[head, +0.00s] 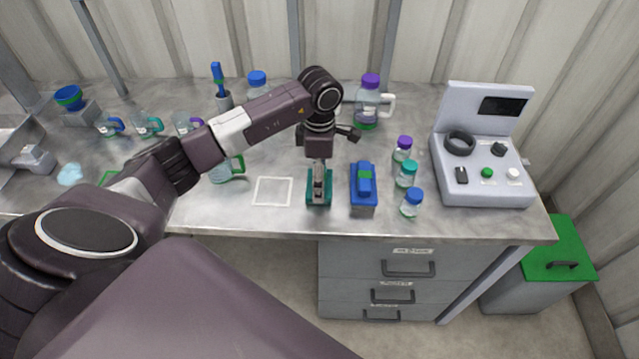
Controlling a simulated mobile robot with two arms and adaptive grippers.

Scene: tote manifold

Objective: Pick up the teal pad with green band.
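A teal pad (312,201) lies on the metal bench near its front edge, just left of a blue block. My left gripper (319,192) points down right over the pad, and its fingers hide the pad's middle. A green band cannot be made out clearly. I cannot tell whether the fingers are closed on the pad or only around it, or whether the pad touches the bench. My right gripper is not in view.
The blue block (363,203) stands close on the right. Small capped bottles (406,176) and a grey control console (486,180) are farther right. A white square outline (272,191) lies bare on the left. A jug (368,108) stands behind.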

